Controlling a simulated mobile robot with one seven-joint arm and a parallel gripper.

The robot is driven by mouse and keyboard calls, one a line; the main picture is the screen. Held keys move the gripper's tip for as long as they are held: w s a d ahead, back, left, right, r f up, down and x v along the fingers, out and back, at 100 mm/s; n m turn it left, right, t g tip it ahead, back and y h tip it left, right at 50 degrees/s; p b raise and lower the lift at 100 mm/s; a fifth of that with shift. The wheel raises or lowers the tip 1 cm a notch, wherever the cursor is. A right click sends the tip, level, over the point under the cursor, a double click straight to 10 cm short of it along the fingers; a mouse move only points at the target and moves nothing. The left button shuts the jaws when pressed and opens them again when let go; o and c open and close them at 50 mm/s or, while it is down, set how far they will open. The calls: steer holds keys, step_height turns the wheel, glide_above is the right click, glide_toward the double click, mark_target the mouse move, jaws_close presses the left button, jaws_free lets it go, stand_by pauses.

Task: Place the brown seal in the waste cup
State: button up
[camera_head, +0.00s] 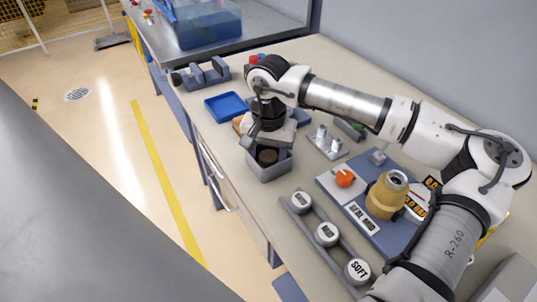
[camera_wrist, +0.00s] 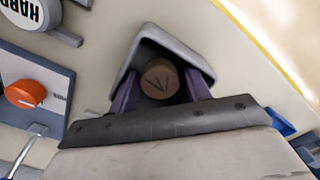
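The brown seal (camera_wrist: 160,77) is a short round piece with a marked top. In the wrist view it lies between my two purple fingers, within the outline of the grey waste cup (camera_wrist: 194,60). In the head view the seal (camera_head: 267,156) shows dark inside the mouth of the cup (camera_head: 270,173). My gripper (camera_wrist: 161,85) is right over the cup, its fingers spread to either side of the seal with a narrow gap visible on the right. In the head view my gripper (camera_head: 268,148) hides part of the cup's far side. The seal's underside is hidden.
A blue tray (camera_head: 228,107) lies beyond the cup. A rack with labelled round caps (camera_head: 327,234) is in front, and a blue board with an orange knob (camera_head: 344,178) and a brass-coloured fitting (camera_head: 386,196) stands to the right. The bench's left edge is close to the cup.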

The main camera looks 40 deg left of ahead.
mark_target(269, 155)
steer(key=shift+r, duration=0.1)
steer(key=shift+r+p, duration=0.25)
steer(key=shift+p, duration=0.05)
step_height(269, 155, up, 12)
steer(key=b, duration=0.2)
steer(key=shift+f, duration=0.15)
stand_by(0.3)
